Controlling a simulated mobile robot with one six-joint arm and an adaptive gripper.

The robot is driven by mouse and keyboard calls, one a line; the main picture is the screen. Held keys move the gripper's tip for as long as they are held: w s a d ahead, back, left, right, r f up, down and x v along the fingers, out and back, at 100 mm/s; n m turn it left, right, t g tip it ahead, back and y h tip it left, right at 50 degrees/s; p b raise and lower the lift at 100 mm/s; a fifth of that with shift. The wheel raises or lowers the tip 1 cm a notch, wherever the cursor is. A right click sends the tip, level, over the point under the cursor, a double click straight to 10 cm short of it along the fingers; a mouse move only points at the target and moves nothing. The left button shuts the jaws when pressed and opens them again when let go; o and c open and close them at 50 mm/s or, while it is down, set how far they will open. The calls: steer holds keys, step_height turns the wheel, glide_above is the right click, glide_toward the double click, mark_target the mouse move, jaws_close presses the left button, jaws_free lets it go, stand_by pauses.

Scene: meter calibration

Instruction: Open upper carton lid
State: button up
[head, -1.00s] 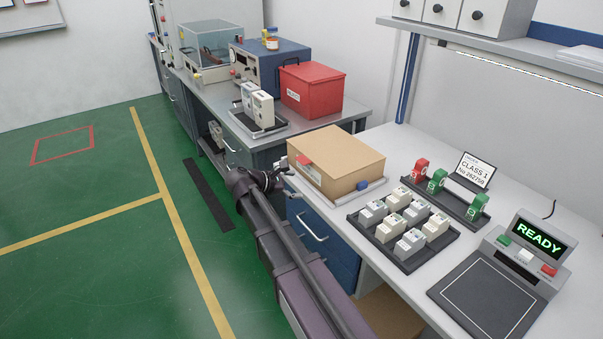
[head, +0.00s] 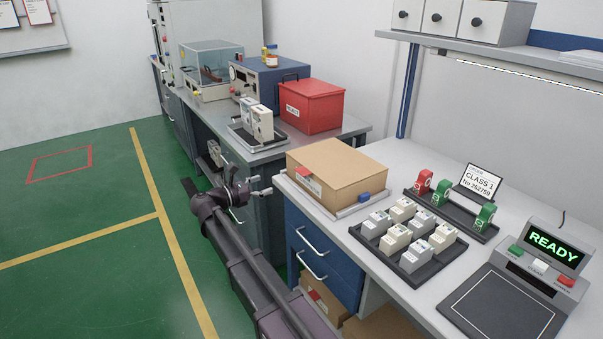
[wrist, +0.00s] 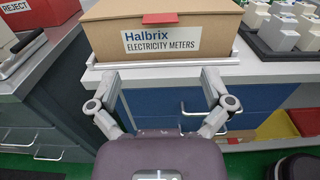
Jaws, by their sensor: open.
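The upper carton (head: 337,172) is a brown box with its lid closed, sitting on a grey tray at the left end of the near bench. In the wrist view the carton (wrist: 120,42) faces me with a "Halbrix Electricity Meters" label (wrist: 162,41) and a red tab (wrist: 166,17) at the front edge of its lid. My gripper (wrist: 160,80) is open and empty, its two fingers spread below and in front of the carton, apart from it. In the head view my gripper (head: 262,185) is off the bench's left side, short of the carton.
A tray of several meters (head: 408,235) stands right of the carton. A red reject box (head: 312,106) stands on the far bench. Blue drawers with handles (head: 312,262) are under the near bench edge. Another carton (head: 325,300) is on a lower shelf. Floor at left is clear.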

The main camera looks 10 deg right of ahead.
mark_target(302, 171)
steer(key=shift+d, duration=0.15)
steer(key=x, duration=1.3)
steer(key=shift+w+d, duration=0.1)
steer(key=shift+d, duration=0.2)
steer(key=c, duration=1.1)
